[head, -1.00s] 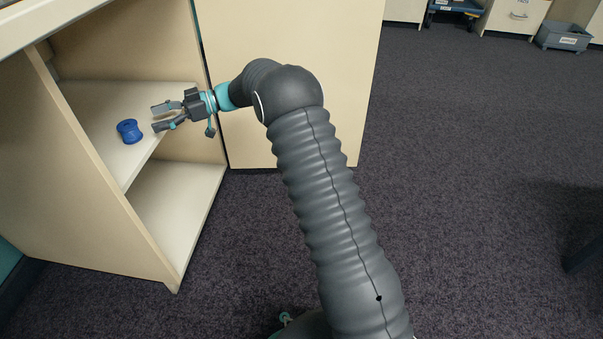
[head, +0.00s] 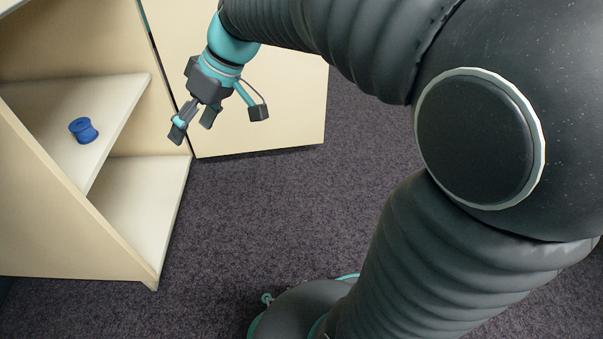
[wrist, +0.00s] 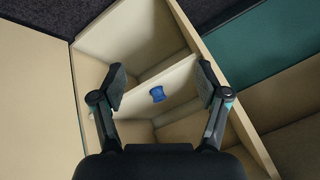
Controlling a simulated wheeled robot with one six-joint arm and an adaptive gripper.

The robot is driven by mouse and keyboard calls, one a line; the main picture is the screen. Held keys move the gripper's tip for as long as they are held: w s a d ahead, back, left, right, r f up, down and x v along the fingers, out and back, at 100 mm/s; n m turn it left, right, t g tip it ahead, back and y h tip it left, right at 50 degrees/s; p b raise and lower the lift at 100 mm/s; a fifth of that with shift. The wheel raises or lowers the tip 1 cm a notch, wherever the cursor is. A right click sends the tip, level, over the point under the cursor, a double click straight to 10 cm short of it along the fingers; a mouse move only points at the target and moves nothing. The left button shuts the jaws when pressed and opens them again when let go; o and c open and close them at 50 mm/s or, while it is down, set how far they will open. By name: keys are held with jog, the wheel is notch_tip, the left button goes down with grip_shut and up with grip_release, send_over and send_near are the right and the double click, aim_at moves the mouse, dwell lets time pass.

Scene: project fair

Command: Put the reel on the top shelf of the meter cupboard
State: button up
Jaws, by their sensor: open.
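The blue reel (head: 83,130) stands on the upper shelf (head: 122,92) of the open cream cupboard (head: 75,225), at the left in the head view. In the wrist view the reel (wrist: 157,94) shows on the shelf, between the fingers in the picture but well beyond them. My gripper (head: 192,132) is open and empty. It is outside the cupboard, to the right of the shelf, pointing downward, apart from the reel.
The cupboard's cream door (head: 270,110) stands open behind my gripper. The lower compartment (head: 140,205) looks empty. Dark carpet (head: 250,220) in front of the cupboard is clear. A teal panel (wrist: 262,50) lies beside the cupboard.

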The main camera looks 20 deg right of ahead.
jog(key=s+d+f+m+t+h, duration=0.1)
jog(key=s+d+m+t+h, duration=0.1)
jog(key=s+d, duration=0.5)
jog(key=s+d+f+m+t+h, duration=0.2)
jog(key=s+d+m+h, duration=0.2)
jog(key=s+d, duration=0.3)
jog(key=shift+s+f+m, duration=0.3)
jog(key=shift+s+m, duration=0.6)
jog(key=shift+s, duration=0.1)
